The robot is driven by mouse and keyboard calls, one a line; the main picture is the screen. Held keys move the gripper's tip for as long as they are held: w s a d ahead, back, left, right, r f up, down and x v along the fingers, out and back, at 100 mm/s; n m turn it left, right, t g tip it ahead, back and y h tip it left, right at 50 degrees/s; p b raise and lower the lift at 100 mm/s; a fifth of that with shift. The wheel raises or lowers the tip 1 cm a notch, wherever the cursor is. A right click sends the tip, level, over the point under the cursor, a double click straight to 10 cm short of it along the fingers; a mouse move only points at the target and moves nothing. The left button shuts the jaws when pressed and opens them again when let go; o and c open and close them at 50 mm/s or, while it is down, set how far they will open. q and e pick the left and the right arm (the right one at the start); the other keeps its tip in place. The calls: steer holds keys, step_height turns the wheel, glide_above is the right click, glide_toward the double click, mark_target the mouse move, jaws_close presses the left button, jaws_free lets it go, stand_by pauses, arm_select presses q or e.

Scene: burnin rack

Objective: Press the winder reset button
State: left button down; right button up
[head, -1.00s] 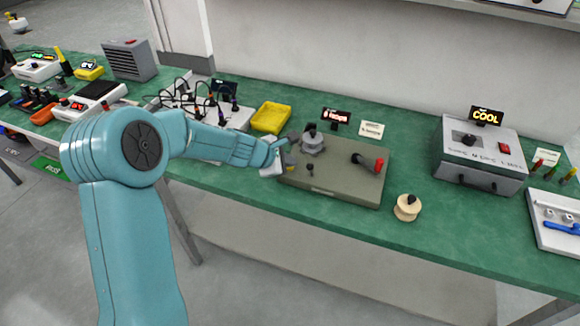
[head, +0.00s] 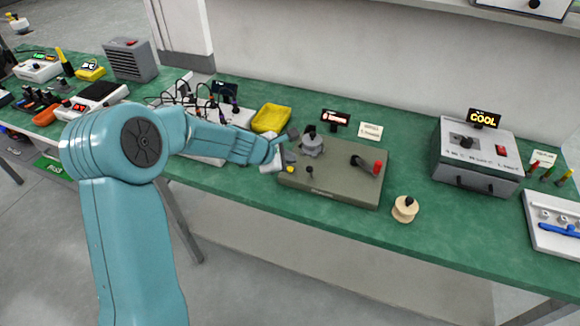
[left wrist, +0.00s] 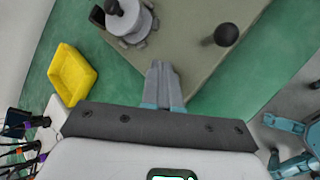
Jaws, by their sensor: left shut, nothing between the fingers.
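The winder (head: 335,185) is a flat olive-grey box on the green bench, with a red-handled crank, a grey spindle (head: 312,147) and a black knob (head: 309,169). A small yellow button (head: 290,169) sits at its left front corner. My left gripper (head: 289,159) is shut and empty, just behind and close to the yellow button; contact cannot be told. In the left wrist view, the shut fingers (left wrist: 163,84) overlap the winder's edge (left wrist: 190,55), with the black knob (left wrist: 227,35) to the right. The yellow button does not show there.
A yellow tray (head: 271,118) stands behind my left gripper. A small display (head: 336,117) and a card stand behind the winder. A wooden spool (head: 405,209) sits at its right. A grey COOL box (head: 477,155) is farther right. Wired equipment is at the left.

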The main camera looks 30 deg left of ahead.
step_height(320, 180, up, 4)
steer(key=p, duration=0.3)
steer(key=shift+r+p, duration=0.15)
steer(key=shift+p, duration=0.2)
stand_by(0.6)
